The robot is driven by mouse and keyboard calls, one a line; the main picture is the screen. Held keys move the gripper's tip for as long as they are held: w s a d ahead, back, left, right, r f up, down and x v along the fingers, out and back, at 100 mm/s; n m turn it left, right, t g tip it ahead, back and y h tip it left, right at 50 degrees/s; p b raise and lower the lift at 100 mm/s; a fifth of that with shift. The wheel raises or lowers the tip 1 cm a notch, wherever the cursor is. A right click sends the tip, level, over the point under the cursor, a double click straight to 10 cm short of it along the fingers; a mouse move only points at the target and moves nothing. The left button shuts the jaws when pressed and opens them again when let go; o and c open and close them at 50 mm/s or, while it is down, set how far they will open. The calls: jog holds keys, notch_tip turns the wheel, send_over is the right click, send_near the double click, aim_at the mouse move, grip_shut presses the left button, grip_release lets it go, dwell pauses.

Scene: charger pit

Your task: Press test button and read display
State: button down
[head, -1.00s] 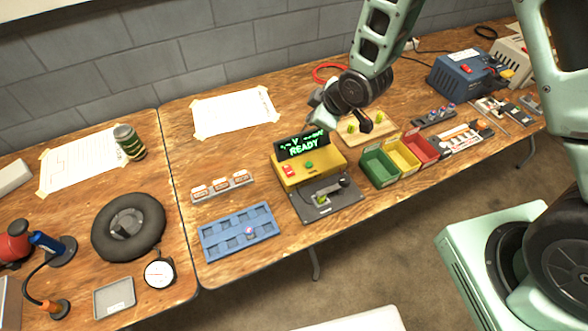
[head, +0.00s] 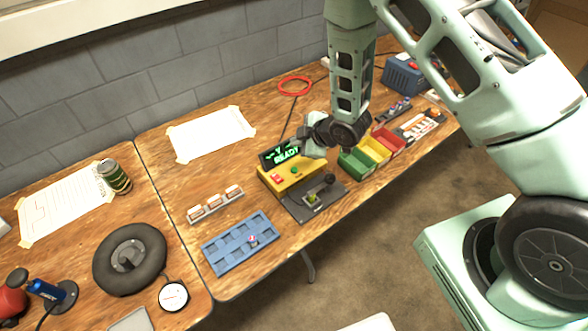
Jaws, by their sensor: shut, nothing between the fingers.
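The yellow tester (head: 290,184) stands on the table. Its raised black display (head: 281,155) shows green text reading "READY", with an upper line too small to read fully. A green button (head: 295,170) and a red button or switch (head: 276,178) are on its top face. In front is a dark base plate (head: 306,208) with a small yellow-green piece (head: 311,198) and a black knob. My gripper (head: 306,142) is shut and empty, just right of the display, above and behind the green button. It appears apart from the button; its fingertips are small and partly unclear.
Green, yellow and red bins (head: 356,161) stand close to the right of the tester. A blue slotted tray (head: 240,241) and a white labelled strip (head: 215,203) lie to the left. A can (head: 116,177) and black ring (head: 130,258) are farther left.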

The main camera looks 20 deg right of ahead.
jog(key=b, duration=0.6)
send_over(297, 173)
jog(key=shift+w+f, duration=0.1)
jog(key=shift+f, duration=4.2)
jog(key=shift+f+b, duration=0.4)
jog(key=shift+b, duration=0.05)
jog(key=shift+f+b, duration=0.4)
jog(key=shift+r, duration=0.15)
jog(key=shift+r+p, duration=0.5)
jog(key=shift+r, duration=0.2)
notch_tip(297, 173, up, 5)
jog(key=p, duration=0.3)
